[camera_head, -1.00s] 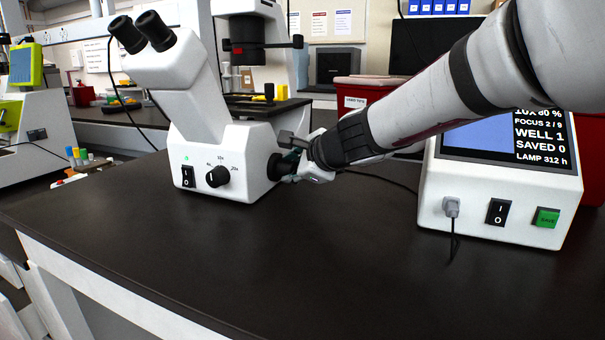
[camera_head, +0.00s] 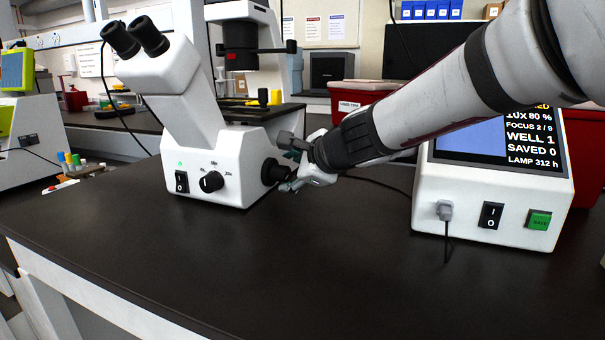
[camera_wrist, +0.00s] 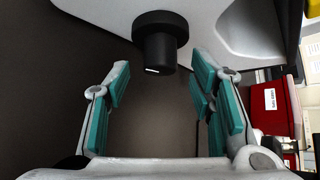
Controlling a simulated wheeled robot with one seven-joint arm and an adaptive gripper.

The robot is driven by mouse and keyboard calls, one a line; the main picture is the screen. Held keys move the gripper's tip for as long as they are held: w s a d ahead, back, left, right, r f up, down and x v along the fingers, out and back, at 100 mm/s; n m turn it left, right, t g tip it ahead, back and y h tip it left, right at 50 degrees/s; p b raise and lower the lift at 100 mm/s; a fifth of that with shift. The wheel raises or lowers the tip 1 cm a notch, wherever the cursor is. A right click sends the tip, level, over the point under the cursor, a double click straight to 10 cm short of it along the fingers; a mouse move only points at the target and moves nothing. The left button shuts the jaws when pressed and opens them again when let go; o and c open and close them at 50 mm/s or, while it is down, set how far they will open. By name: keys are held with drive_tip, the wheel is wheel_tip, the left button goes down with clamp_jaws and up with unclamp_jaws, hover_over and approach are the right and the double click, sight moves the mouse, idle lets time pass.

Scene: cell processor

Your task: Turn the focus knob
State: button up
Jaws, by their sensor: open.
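The focus knob (camera_head: 273,172) is a black stepped cylinder on the right side of the white microscope (camera_head: 226,160). In the wrist view the knob (camera_wrist: 160,48) points out from the white housing, with a short white mark at its end. My gripper (camera_head: 288,167) is just right of the knob, partly hidden by my own arm. In the wrist view my gripper (camera_wrist: 160,80) is open, its teal-padded fingers spread to either side below the knob. Nothing is between the pads; whether a fingertip touches the knob cannot be told.
A monitor box (camera_head: 495,180) at right reads FOCUS 2 / 9, with a grey plug, power switch and green button (camera_head: 538,220). A black dial (camera_head: 211,181) and switch are on the microscope's front. Red bins stand behind. The front bench top (camera_head: 300,270) is clear.

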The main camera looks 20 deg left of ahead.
drive_tip(key=v, duration=0.9)
drive_tip(key=shift+s+r, duration=0.2)
drive_tip(key=shift+s, duration=0.05)
drive_tip(key=shift+d, duration=0.15)
idle(3.0)
